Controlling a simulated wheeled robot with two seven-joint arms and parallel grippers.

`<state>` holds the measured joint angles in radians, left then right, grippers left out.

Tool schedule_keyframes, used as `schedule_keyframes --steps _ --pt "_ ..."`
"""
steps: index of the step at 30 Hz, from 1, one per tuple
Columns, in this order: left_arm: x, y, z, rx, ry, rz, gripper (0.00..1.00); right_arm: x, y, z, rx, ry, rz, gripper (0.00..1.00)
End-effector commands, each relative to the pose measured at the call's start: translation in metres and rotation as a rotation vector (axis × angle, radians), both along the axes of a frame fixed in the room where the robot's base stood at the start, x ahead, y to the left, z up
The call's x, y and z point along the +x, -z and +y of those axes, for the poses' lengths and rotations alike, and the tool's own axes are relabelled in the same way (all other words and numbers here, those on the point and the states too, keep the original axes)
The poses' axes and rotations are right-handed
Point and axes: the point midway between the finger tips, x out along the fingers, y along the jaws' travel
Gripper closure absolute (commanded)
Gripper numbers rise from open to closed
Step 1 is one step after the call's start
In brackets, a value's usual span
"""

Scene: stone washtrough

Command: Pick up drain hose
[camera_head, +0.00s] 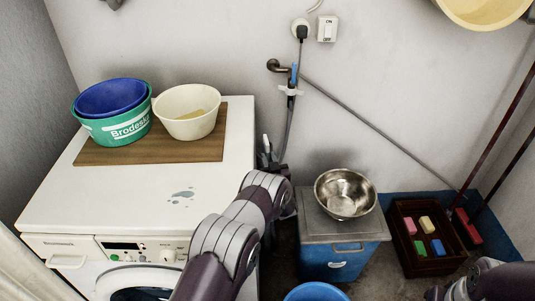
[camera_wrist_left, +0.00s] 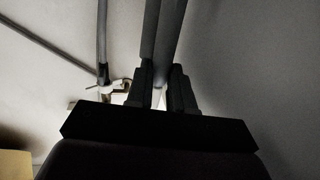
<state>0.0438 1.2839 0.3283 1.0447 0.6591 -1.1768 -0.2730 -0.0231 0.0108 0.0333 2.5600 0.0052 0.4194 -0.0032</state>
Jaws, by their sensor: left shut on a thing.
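The drain hose is a grey tube that shows between the fingers of my left gripper (camera_wrist_left: 160,88) in the left wrist view, where the hose (camera_wrist_left: 165,40) runs up out of the frame. The gripper is shut on it. In the head view my left gripper (camera_head: 268,157) is behind the washing machine's right side, partly hidden by my own wrist, and I cannot make out its fingers clearly. My right arm's end (camera_head: 455,288) shows at the bottom right edge; its fingers are not clear.
The washing machine (camera_head: 75,207) bears a board with tubs (camera_head: 122,125). A tap (camera_head: 278,67) with a grey supply hose (camera_head: 287,130) is on the wall. A steel bowl (camera_head: 345,203) stands on a blue-sided box (camera_head: 320,265). A dark crate (camera_head: 398,215) stands right.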

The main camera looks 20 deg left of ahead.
Motion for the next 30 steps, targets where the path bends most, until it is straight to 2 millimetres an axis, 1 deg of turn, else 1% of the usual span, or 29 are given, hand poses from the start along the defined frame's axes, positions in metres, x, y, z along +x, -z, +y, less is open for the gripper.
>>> schedule_keyframes --steps 5,8,11,15,23,24,26,30 --pt "0.0 -0.005 0.001 0.001 -0.002 -0.001 1.0 0.0 -0.001 0.0 0.0 0.0 0.0 0.57" --pt "-0.001 -0.017 0.0 0.0 -0.002 -0.002 1.0 0.0 -0.004 0.0 0.0 0.0 0.0 0.57" --pt "-0.002 -0.037 0.0 0.0 -0.002 -0.004 1.0 0.0 -0.007 0.0 0.0 0.0 0.0 0.57" --pt "-0.005 -0.07 -0.002 0.002 -0.002 -0.004 1.0 0.0 -0.011 0.0 0.0 0.0 0.0 0.57" --pt "-0.009 -0.12 -0.004 0.0 -0.002 -0.004 1.0 0.0 -0.015 0.0 0.0 0.0 0.0 0.57" --pt "-0.012 -0.123 -0.006 0.001 -0.001 0.001 1.0 0.0 -0.015 0.0 0.0 0.0 0.0 0.57" --pt "-0.022 -0.12 -0.015 0.001 0.001 0.004 1.0 0.0 -0.015 0.0 0.0 0.0 0.0 0.57" --pt "-0.049 -0.121 -0.036 0.0 0.002 0.003 1.0 0.0 -0.016 0.0 0.0 0.0 0.0 0.57"
